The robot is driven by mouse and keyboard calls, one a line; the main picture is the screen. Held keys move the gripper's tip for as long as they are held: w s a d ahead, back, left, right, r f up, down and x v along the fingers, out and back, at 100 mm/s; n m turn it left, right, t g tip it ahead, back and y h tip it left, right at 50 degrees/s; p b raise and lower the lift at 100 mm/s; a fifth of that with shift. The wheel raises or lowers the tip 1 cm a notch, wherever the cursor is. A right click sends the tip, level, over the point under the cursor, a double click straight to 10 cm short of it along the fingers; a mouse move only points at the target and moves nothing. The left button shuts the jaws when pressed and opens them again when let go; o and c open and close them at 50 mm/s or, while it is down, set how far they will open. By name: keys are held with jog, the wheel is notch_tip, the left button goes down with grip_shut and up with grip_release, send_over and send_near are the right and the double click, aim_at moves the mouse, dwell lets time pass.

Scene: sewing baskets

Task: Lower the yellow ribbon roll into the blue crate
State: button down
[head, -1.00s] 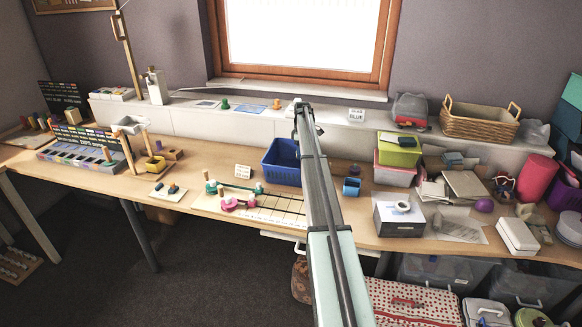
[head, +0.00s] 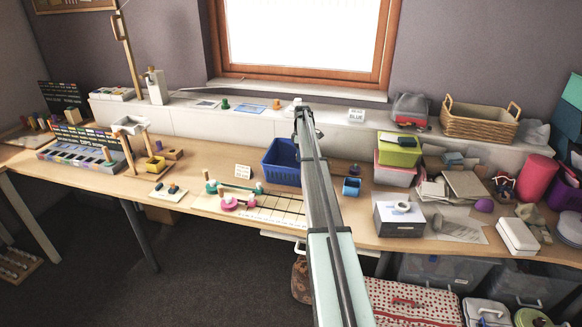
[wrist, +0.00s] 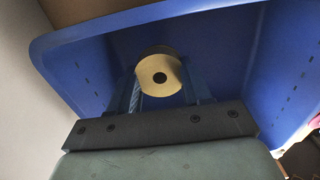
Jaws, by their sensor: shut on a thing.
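The blue crate (head: 281,163) stands on the table near the wall ledge, partly hidden behind my arm in the head view. In the wrist view its blue wall and rim (wrist: 75,38) surround my gripper on the far side and both sides. My gripper (wrist: 163,90) is shut on the yellow ribbon roll (wrist: 171,86), with one dark finger on each side. The roll's round face and dark centre hole point toward the wrist camera. The roll appears within the crate's outline; its height above the crate floor cannot be told. The head view hides the fingers and roll.
A small blue container (head: 351,187) stands to the right of the crate. A board with pegs and pink pieces (head: 275,207) lies in front of it. The white ledge (head: 220,124) runs behind.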

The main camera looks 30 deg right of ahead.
jog(key=shift+f, duration=2.5)
dwell(1.7)
jog(key=shift+c, duration=2.1)
grip_release()
jog(key=shift+r, duration=0.1)
notch_tip(320, 180, up, 14)
